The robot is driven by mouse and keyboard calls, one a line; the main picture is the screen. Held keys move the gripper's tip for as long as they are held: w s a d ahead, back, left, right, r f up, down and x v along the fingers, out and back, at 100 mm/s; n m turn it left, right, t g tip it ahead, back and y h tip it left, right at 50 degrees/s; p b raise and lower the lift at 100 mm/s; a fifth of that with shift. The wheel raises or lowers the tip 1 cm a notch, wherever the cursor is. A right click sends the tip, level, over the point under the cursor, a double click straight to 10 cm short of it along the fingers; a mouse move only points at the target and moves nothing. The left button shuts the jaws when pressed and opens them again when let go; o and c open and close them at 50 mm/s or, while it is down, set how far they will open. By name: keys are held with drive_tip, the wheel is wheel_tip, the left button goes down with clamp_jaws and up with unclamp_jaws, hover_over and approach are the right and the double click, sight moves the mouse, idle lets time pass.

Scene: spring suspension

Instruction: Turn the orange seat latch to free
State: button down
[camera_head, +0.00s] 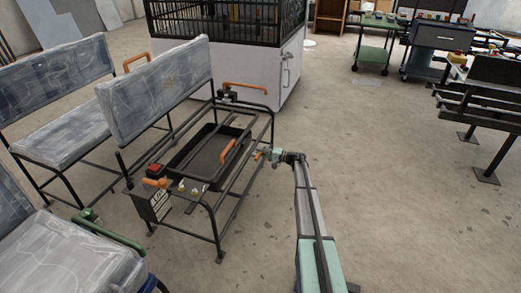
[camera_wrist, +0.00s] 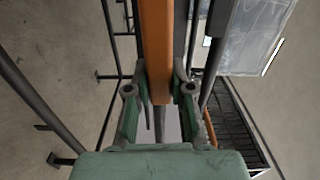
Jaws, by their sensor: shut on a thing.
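My gripper (camera_head: 270,154) is at the right side of the black tube seat frame (camera_head: 229,203). An orange bar, which looks like the orange seat latch (camera_head: 257,155), shows just left of the gripper. In the wrist view the orange latch (camera_wrist: 155,45) runs lengthwise between the two green-and-grey fingers. My gripper (camera_wrist: 160,88) is shut on it, with a finger against each side. The far end of the bar runs out of the top of the wrist view, and its pivot is hidden.
A black tray (camera_head: 190,165) sits inside the frame, with another orange handle (camera_head: 227,150) over it. A red button box (camera_head: 155,172) stands at the frame's front left corner. Plastic-wrapped seats (camera_head: 158,88) stand to the left. The floor (camera_head: 365,160) to the right is clear.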

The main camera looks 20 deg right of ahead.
drive_tip(key=shift+a+f+m, duration=0.1)
drive_tip(key=shift+m, duration=0.2)
drive_tip(key=c, duration=1)
unclamp_jaws()
drive_tip(key=shift+s, duration=0.1)
drive_tip(key=v, duration=1.2)
